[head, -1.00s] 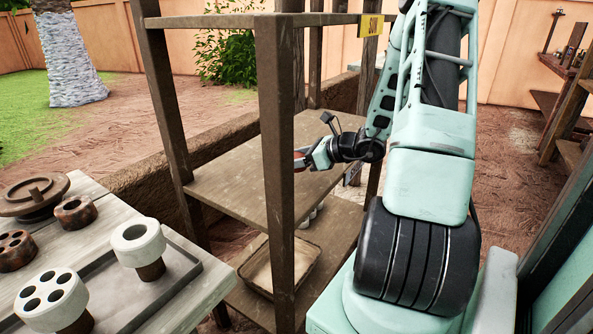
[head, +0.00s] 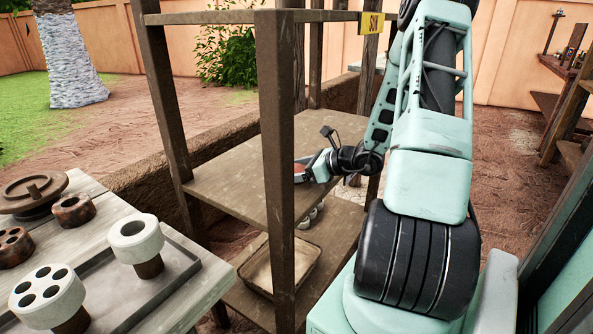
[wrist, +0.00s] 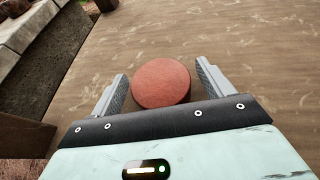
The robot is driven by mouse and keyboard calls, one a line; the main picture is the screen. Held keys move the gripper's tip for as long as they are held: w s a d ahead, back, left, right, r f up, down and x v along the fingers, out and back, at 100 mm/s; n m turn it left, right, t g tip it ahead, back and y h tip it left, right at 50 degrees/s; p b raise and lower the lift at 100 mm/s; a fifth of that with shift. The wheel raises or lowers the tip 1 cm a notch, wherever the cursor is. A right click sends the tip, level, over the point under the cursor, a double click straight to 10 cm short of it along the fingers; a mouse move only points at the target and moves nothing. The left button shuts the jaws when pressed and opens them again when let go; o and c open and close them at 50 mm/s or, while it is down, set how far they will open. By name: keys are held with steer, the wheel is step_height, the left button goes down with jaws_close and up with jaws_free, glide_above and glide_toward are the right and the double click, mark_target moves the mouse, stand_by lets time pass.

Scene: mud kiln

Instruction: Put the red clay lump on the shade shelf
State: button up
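The red clay lump (wrist: 161,83) is a round, flat-topped reddish disc. In the wrist view it lies on the wooden middle board (wrist: 240,30) of the rack, between the fingers of my gripper (wrist: 162,88). A gap shows on each side of it, so the gripper is open around it. In the head view a bit of the lump (head: 299,168) shows at my gripper (head: 306,167), over the middle board (head: 235,185). That board lies below the top board with the yellow sign (head: 371,24), which seems to read "SUN".
A front post (head: 277,170) of the rack stands just left of my gripper in the head view. A tray (head: 262,280) and pale items (head: 311,215) are on the lower board. A table (head: 185,325) with several clay and white pieces stands at left.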

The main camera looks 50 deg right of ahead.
steer(key=shift+r, duration=0.2)
steer(key=p+v, duration=0.2)
steer(key=v, duration=1)
